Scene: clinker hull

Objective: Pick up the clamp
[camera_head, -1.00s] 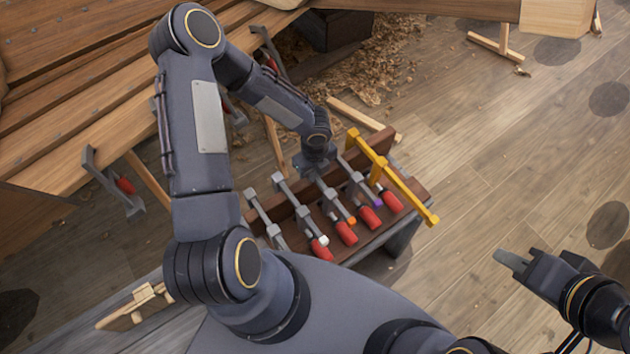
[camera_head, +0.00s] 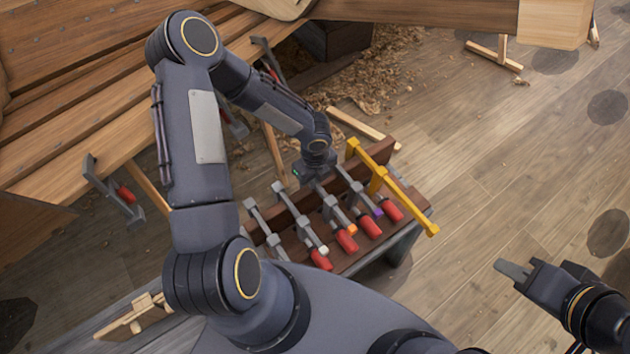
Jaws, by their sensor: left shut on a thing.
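Several grey bar clamps with red handles lie side by side on a brown wooden rack. My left gripper (camera_head: 317,183) reaches down to the upper end of the clamp with an orange collar (camera_head: 338,217) and is shut on it. The fingers and the clamp's top are partly hidden by the wrist. That clamp still lies among the others, and I cannot tell any gap between it and the rack (camera_head: 293,232). My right gripper (camera_head: 512,270) is at the right, away from the rack, above the floor; its finger opening cannot be made out.
Neighbouring clamps with a white collar (camera_head: 300,228) and a purple collar (camera_head: 359,200) lie close on either side. A yellow bar clamp (camera_head: 397,190) lies at the rack's right end. The planked hull (camera_head: 90,110) carries more clamps at left.

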